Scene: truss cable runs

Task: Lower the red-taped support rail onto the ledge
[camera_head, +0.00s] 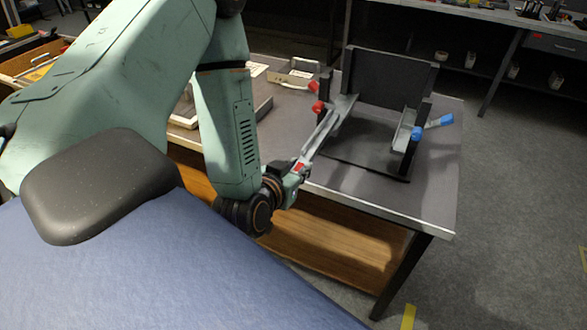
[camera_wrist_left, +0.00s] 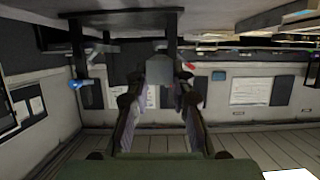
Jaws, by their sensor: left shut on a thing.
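The support rail (camera_head: 321,135) is a long grey bar with a red tape band (camera_head: 299,167) near its close end. My left gripper (camera_head: 293,174) is shut on that end, at the table's front edge. The rail slants up and away to the left side of a black frame (camera_head: 390,78). Its far end is beside the left post; I cannot tell whether it touches a ledge there. A grey piece (camera_head: 404,130) sits along the frame's right side. In the left wrist view, the rail (camera_wrist_left: 158,93) shows between the fingers. My right gripper is not in view.
The frame stands on a grey table (camera_head: 437,175). A small box (camera_head: 291,77) and a tray lie left behind the rail. The table's right front is clear.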

